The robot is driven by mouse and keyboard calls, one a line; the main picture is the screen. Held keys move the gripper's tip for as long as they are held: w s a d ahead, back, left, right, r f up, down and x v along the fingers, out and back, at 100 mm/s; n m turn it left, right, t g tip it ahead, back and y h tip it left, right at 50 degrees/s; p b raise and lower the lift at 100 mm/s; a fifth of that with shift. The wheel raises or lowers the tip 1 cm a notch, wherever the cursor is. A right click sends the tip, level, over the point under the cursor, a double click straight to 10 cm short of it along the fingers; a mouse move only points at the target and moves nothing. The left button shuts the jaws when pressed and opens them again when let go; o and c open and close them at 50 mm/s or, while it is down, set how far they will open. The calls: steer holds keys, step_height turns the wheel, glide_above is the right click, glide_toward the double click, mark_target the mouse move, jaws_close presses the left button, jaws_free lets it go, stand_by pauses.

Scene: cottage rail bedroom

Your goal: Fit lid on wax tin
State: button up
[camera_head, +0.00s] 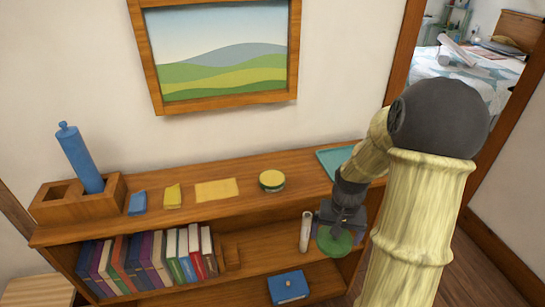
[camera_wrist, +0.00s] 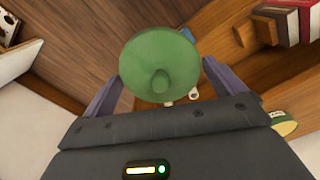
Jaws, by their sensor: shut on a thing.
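The wax tin (camera_head: 271,182) is a short round tin with a yellow top and a green band, standing on the top of the bookcase. Part of it also shows at the right of the wrist view (camera_wrist: 284,124). A round green lid (camera_head: 336,244) with a small knob is held in my gripper (camera_head: 338,228). In the wrist view the lid (camera_wrist: 160,62) sits between the two fingers of my gripper (camera_wrist: 160,85), which are shut on it. The lid is in front of the shelves, apart from the tin and to its right in the head view.
The bookcase top (camera_head: 240,211) also bears a wooden holder (camera_head: 85,205) with a tall blue bottle (camera_head: 80,158), a blue piece (camera_head: 137,203), yellow pieces and a teal mat (camera_head: 334,160). Books (camera_head: 150,260), a white cylinder (camera_head: 306,232) and a blue box (camera_head: 288,287) are below.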

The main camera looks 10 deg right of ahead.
steer(key=w+a+f+n, duration=0.4)
steer(key=w+a+f, duration=0.8)
steer(key=f, duration=0.2)
steer(key=shift+w+a+f+n, duration=0.15)
steer(key=shift+w+f+n, duration=0.1)
steer(key=shift+f+n, duration=0.15)
